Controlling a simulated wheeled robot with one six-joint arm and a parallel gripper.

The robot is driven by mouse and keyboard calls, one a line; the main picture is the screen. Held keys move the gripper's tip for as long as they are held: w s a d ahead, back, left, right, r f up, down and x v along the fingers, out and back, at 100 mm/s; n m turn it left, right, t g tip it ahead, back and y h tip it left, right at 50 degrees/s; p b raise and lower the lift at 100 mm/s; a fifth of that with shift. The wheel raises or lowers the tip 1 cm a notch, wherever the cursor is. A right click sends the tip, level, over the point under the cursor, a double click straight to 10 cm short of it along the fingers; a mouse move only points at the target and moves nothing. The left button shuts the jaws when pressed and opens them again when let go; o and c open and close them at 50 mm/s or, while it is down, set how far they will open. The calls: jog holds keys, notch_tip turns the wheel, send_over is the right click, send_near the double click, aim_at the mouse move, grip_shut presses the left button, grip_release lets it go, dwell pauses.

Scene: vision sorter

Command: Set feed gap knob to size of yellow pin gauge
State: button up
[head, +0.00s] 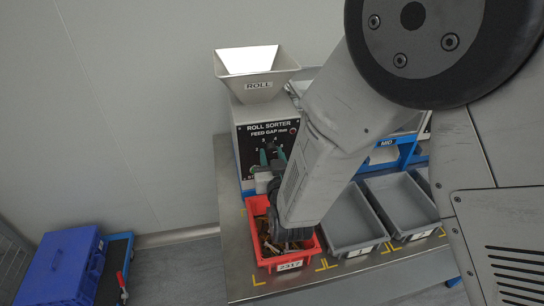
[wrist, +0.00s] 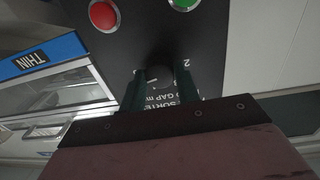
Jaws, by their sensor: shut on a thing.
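The roll sorter (head: 240,133) has a black front panel lettered "ROLL SORTER FEED GAP mm". My gripper (head: 272,159) is at this panel, with its green fingers against it. In the wrist view the panel (wrist: 160,25) shows upside down. The dark feed gap knob (wrist: 157,73) is between the two fingertips of my gripper (wrist: 160,85), which is shut on it. A "2" of the dial shows beside the knob; the knob's pointer and most other marks are hidden or too dark to read. I cannot make out a yellow pin gauge in either view.
A red bin (head: 258,240) labelled "2317" holds brownish parts below my gripper. Grey bins (head: 352,222) stand to its right on the metal bench (head: 232,270). A red button (wrist: 103,15) and a green button (wrist: 184,3) are on the panel. A blue crate (head: 60,265) is at left.

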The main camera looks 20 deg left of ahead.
jog(key=n, duration=0.5)
jog(key=shift+n, duration=2.5)
jog(key=o, duration=1)
jog(key=shift+c, duration=0.2)
jog(key=v, duration=0.7)
jog(key=shift+s+d+f, duration=0.15)
jog(key=shift+s+d, duration=0.15)
